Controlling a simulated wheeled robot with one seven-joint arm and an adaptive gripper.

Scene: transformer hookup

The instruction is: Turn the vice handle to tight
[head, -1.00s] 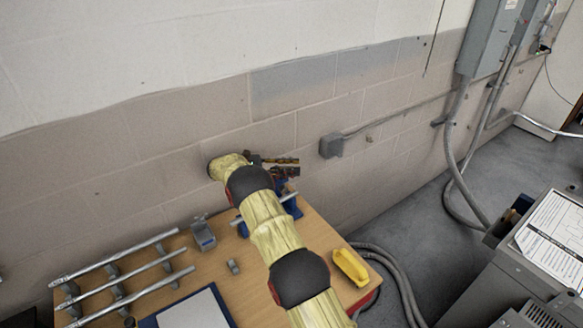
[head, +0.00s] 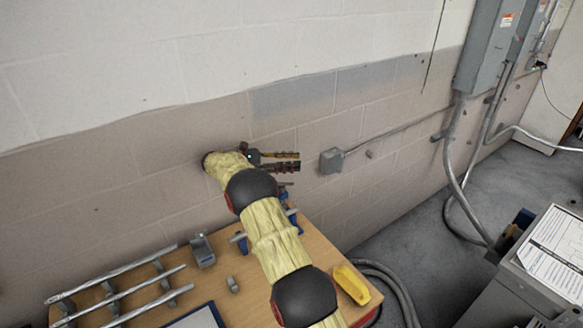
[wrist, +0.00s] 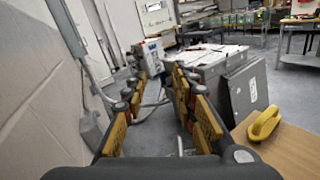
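The blue vice (head: 291,215) stands at the back edge of the wooden workbench, mostly hidden behind my arm in the head view. A grey bar end shows on each side of my arm; I cannot tell for sure which part is the handle. My gripper (head: 284,161) is above the vice, near the wall, with its fingers pointing right. In the wrist view my gripper (wrist: 160,95) has its two yellow-padded fingers spread apart, with nothing held between them. A small pale upright piece shows low between the fingers there, too small to identify.
The workbench (head: 225,300) carries a metal rod rack (head: 120,290), a small grey bracket (head: 202,250) and a yellow object (head: 351,284). The block wall is close behind, with an outlet box (head: 332,160). A grey cabinet (head: 540,270) stands right. Floor between is mostly free.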

